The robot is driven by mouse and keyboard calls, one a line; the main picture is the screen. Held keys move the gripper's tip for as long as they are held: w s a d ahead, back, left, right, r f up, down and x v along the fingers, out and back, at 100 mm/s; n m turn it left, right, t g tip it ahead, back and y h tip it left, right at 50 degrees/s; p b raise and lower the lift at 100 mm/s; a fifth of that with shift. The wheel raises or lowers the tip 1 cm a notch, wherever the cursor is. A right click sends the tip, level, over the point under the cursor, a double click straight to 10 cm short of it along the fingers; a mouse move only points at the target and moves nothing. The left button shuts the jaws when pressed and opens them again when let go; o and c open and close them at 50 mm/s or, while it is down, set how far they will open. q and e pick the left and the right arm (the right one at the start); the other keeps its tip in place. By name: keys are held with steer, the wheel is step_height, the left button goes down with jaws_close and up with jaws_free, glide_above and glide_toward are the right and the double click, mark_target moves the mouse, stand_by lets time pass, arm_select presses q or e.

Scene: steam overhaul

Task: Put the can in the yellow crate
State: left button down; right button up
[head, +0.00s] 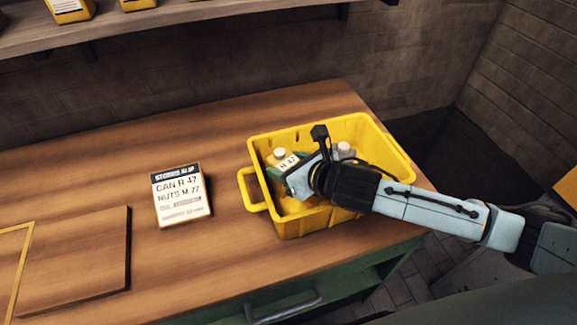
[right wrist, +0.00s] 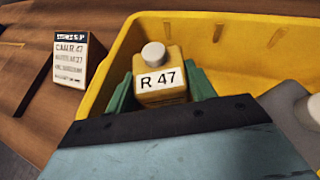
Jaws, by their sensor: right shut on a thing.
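The yellow crate (head: 390,149) stands on the wooden bench. The can (right wrist: 161,79), yellow with a white cap and an "R 47" label, is between the green fingers of my right gripper (right wrist: 160,92) in the right wrist view. In the head view the can (head: 284,158) shows inside the crate's left part, partly hidden by my right gripper (head: 282,172). The right gripper is shut on the can, inside the crate's outline. Whether the can touches the crate floor is hidden. My left gripper is not in view.
A grey item with a pale cap (head: 345,150) is in the crate, beside my wrist. A card (head: 181,196) reading "CAN R 47, NUTS M 27" stands left of the crate. A wooden board (head: 75,255) lies at left. Yellow cans (head: 68,10) stand on a shelf above.

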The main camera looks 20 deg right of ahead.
steer(key=shift+f, duration=0.15)
steer(key=o, duration=0.9)
steer(key=p+v, duration=0.1)
steer(key=v, duration=1.1)
